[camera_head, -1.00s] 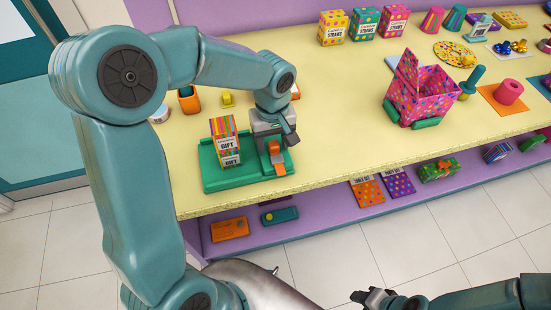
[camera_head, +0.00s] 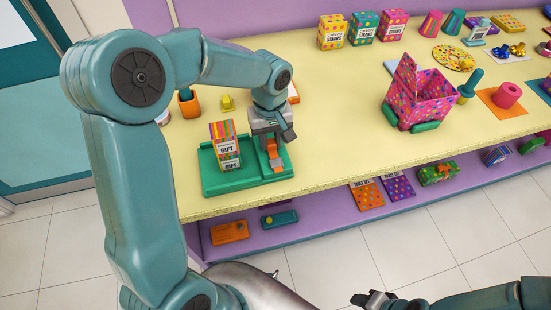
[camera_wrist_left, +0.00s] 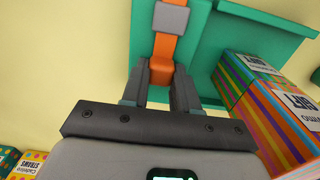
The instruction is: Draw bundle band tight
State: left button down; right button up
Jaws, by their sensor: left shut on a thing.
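A striped bundle marked GIFT (camera_head: 224,147) stands in a green tray (camera_head: 213,184) near the table's front edge. It also shows at the right of the left wrist view (camera_wrist_left: 268,98). An orange strap-like part (camera_head: 274,163) lies at the tray's right end. In the left wrist view the orange part (camera_wrist_left: 166,48) runs through a grey block (camera_wrist_left: 171,18) to an orange end between my fingers. My left gripper (camera_wrist_left: 160,85) is shut on this orange end, beside the bundle. My right gripper (camera_head: 372,299) is low at the bottom, off the table; its jaws are too small to read.
A pink dotted box (camera_head: 430,92) with an open lid stands right of the tray, with clear yellow table between them. Straw boxes (camera_head: 363,27) line the back. An orange cup (camera_head: 188,104) stands behind the tray. A purple shelf (camera_head: 320,218) holds several items below.

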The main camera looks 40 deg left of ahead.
pick_arm(q)
jog(key=shift+w+a+r, duration=0.1)
jog(key=shift+w+a, duration=0.6)
jog(key=shift+a, duration=0.1)
jog(key=shift+w+a, duration=0.1)
jog(key=shift+w+a+p, duration=0.4)
jog(key=shift+a, duration=0.1)
jog(key=c, duration=0.8)
grip_release()
jog(key=shift+c, duration=0.2)
notch_tip(320, 180, up, 16)
jog(key=p, duration=1)
jog(key=shift+p, duration=0.35)
